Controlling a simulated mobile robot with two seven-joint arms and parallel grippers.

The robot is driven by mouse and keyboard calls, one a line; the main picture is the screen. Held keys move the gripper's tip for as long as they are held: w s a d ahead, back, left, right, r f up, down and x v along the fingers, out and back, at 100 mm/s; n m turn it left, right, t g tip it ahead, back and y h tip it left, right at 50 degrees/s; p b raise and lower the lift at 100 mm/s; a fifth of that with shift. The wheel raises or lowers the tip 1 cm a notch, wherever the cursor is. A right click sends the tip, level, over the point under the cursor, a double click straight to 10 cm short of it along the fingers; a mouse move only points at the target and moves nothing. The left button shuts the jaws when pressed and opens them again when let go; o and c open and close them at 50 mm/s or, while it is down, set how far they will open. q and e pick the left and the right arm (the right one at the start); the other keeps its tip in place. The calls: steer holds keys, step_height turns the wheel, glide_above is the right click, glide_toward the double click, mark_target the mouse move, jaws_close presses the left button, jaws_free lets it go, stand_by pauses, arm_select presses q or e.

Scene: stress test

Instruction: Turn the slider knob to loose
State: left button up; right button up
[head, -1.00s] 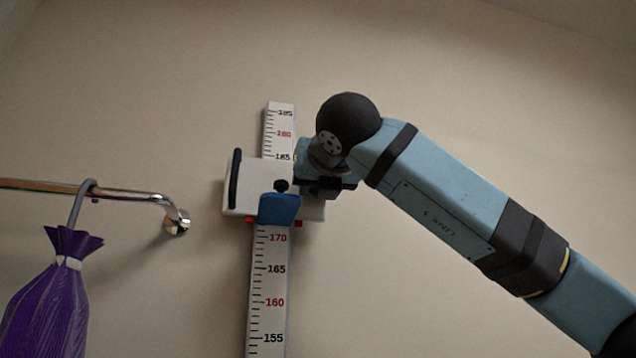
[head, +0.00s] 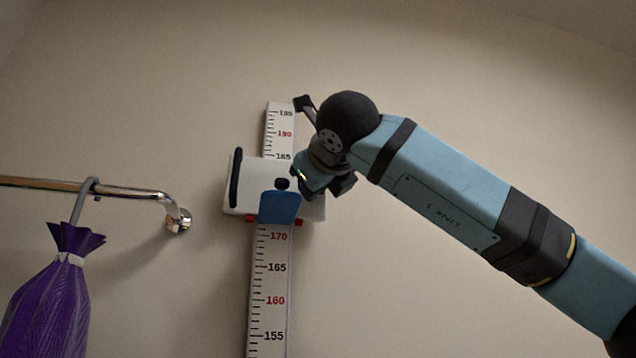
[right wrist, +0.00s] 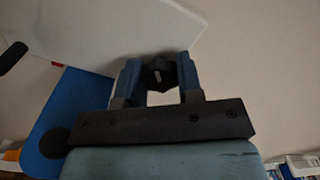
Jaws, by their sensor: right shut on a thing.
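The white slider (head: 252,188) sits on the upright height scale (head: 268,275) on the wall, just above the 170 mark. It has a black bar on its left and a blue plate (head: 279,207) at its front. My right gripper (head: 305,190) is at the slider's right side. In the right wrist view my right gripper (right wrist: 158,72) is shut on a dark knob (right wrist: 158,74) with a pale line on its face. The slider's white body (right wrist: 110,30) is behind it. In the head view the knob is hidden by the gripper. My left gripper is not in view.
A chrome rail (head: 90,187) ends at a wall mount on the left. A purple bag (head: 52,300) hangs from it by a grey hook. The wall around the scale is otherwise bare.

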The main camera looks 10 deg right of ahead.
steer(key=n, duration=0.5)
steer(key=shift+r+n+p, duration=0.1)
steer(key=shift+n+p, duration=0.2)
steer(key=n, duration=0.3)
steer(key=shift+p, duration=0.3)
steer(key=shift+n, duration=1.2)
steer(key=o, duration=0.9)
steer(key=s+b, duration=0.2)
steer(key=s, duration=1.1)
steer(key=shift+s, duration=0.4)
